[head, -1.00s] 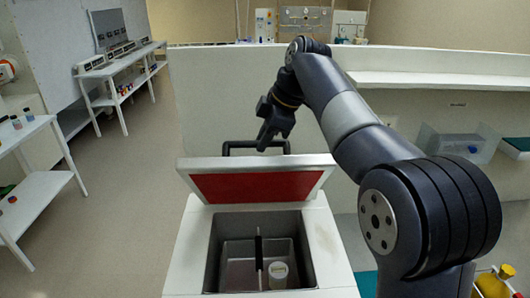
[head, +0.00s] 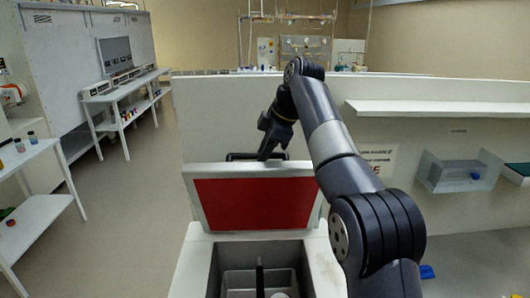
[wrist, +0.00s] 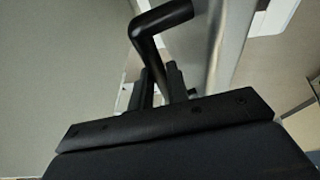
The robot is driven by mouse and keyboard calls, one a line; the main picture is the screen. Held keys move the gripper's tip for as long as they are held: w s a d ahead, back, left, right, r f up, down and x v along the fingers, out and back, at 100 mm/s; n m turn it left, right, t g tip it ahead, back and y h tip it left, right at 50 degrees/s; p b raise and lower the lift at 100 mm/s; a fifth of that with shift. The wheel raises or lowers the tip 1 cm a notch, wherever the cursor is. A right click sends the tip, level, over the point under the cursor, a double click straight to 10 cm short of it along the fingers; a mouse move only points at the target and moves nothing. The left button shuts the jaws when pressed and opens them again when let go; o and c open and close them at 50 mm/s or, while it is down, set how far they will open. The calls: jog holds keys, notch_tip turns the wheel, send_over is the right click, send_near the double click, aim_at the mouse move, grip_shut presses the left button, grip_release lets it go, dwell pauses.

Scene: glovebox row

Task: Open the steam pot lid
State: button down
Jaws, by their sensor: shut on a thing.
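The steam pot lid (head: 256,204) is raised, standing steeply tilted at the back of the pot, with its red underside facing me. Its black bar handle (head: 240,157) shows above the lid's top edge, and it also shows in the wrist view (wrist: 165,17). My gripper (head: 268,151) is at the handle, behind the lid's top edge. In the wrist view my gripper (wrist: 160,85) has its fingers on either side of the black bar, shut on it. The steam pot (head: 194,262) is a white box with an open metal basin (head: 238,254); its lower part is cut off by the picture's edge.
A black upright divider (head: 260,276) stands in the basin, with a white item partly visible beside it. A white partition (head: 220,115) rises behind the pot. A shelf (head: 430,108) and a clear bin (head: 455,172) are at right. Open floor (head: 120,220) lies left, beside a white table (head: 40,212).

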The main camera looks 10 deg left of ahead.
jog(key=shift+w+f, duration=0.15)
jog(key=shift+f, duration=0.4)
jog(key=c, duration=1.7)
grip_release()
jog(key=shift+w, duration=0.1)
jog(key=shift+o, duration=0.8)
jog(key=shift+w+f, duration=0.1)
jog(key=shift+w, duration=0.15)
jog(key=shift+o, duration=0.8)
jog(key=shift+s, duration=0.1)
jog(key=shift+s+r, duration=0.15)
jog(key=shift+r, duration=0.1)
jog(key=shift+r, duration=0.1)
jog(key=shift+v, duration=2.35)
jog(key=d+b, duration=0.1)
jog(key=d, duration=0.3)
jog(key=s+d+b, duration=0.1)
jog(key=d, duration=0.3)
jog(key=s+d+b, duration=0.1)
jog(key=d, duration=0.3)
jog(key=shift+s, duration=0.15)
